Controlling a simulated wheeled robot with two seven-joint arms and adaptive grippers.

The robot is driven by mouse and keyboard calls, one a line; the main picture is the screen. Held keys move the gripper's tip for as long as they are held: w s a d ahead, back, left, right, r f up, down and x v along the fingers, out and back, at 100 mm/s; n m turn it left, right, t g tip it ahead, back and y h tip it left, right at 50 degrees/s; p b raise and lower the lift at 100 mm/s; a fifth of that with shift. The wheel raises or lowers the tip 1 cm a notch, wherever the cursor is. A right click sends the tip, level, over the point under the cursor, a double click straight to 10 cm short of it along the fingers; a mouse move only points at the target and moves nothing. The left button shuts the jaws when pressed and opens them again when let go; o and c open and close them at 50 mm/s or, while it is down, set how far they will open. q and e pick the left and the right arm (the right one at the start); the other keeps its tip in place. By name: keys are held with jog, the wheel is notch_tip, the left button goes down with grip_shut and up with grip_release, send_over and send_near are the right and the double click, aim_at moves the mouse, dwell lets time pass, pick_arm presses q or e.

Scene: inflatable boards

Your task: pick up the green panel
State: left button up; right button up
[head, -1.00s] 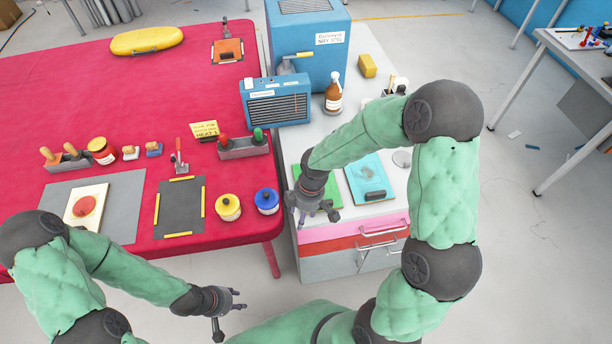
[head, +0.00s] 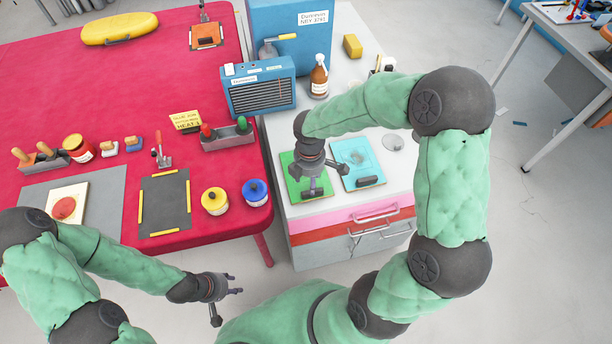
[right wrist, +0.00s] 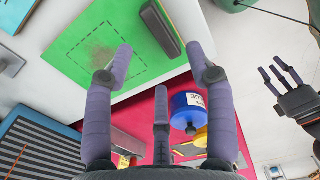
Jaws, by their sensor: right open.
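The green panel (head: 289,172) lies flat on the white top of the drawer cabinet. It has a dark bar handle near its front edge, and the right wrist view shows a dashed outline and a brownish smudge on the panel (right wrist: 85,62). My right gripper (head: 324,180) is open and empty above the panel, hiding part of it in the head view. In the right wrist view its spread fingers (right wrist: 159,68) are apart from the handle (right wrist: 160,28). My left gripper (head: 226,301) is open and empty, low in front of the red table.
A blue panel (head: 352,157) with a dark handle lies right of the green one. A blue heater (head: 258,97) and brown bottle (head: 319,77) stand behind. Yellow (head: 215,201) and blue (head: 256,192) pots stand on the red table to the left.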

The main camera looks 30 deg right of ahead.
jog(key=f, duration=0.1)
jog(key=f+b, duration=0.1)
jog(key=f, duration=0.3)
jog(key=shift+s+d+b, duration=0.25)
jog(key=shift+d+b, duration=0.1)
jog(key=shift+b, duration=0.05)
grip_shut()
